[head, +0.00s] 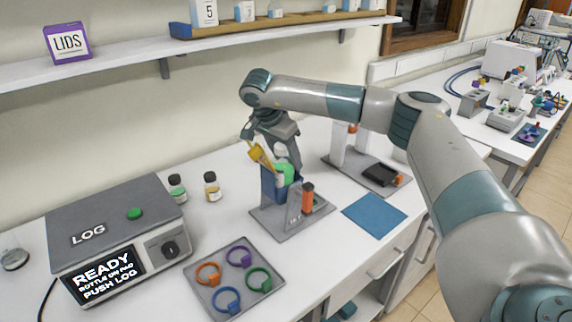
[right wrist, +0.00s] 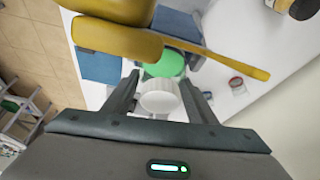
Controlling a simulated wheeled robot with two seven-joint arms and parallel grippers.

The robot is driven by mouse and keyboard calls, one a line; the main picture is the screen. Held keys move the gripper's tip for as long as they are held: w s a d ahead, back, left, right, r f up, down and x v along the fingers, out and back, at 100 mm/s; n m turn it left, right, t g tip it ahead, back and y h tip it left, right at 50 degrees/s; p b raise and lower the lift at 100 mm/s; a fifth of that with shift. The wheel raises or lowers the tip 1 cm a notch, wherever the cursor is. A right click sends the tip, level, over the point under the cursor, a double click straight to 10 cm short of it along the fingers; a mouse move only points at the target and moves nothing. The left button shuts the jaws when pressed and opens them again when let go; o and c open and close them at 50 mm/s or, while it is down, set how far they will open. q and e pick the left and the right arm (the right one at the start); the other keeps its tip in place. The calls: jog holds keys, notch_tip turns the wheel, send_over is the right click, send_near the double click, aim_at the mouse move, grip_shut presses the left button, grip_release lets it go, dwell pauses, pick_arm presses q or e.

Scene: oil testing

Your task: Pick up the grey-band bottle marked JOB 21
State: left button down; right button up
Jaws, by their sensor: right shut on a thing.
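My right gripper (head: 279,149) is over a blue stand on a grey base, shut on a small white cylinder (right wrist: 160,97). In the right wrist view the cylinder sits between the two fingers, with a round green part (right wrist: 166,64) just beyond it. A green part (head: 285,173) also shows at the stand top in the head view. Two small bottles stand on the bench, one with a green label and dark cap (head: 177,187), one amber with a dark cap (head: 212,187). I cannot read JOB 21 or make out a grey band on anything. My left gripper is not in view.
The blue stand (head: 268,188) has a yellow lever (head: 261,157) close to my gripper and an orange post (head: 307,196) beside it. A LOG machine (head: 118,235), a tray of coloured rings (head: 222,285) and a blue mat (head: 374,214) lie around it. A shelf (head: 200,52) runs above.

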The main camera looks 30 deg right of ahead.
notch_tip(320, 180, up, 16)
jog(key=b, duration=0.4)
dwell(0.6)
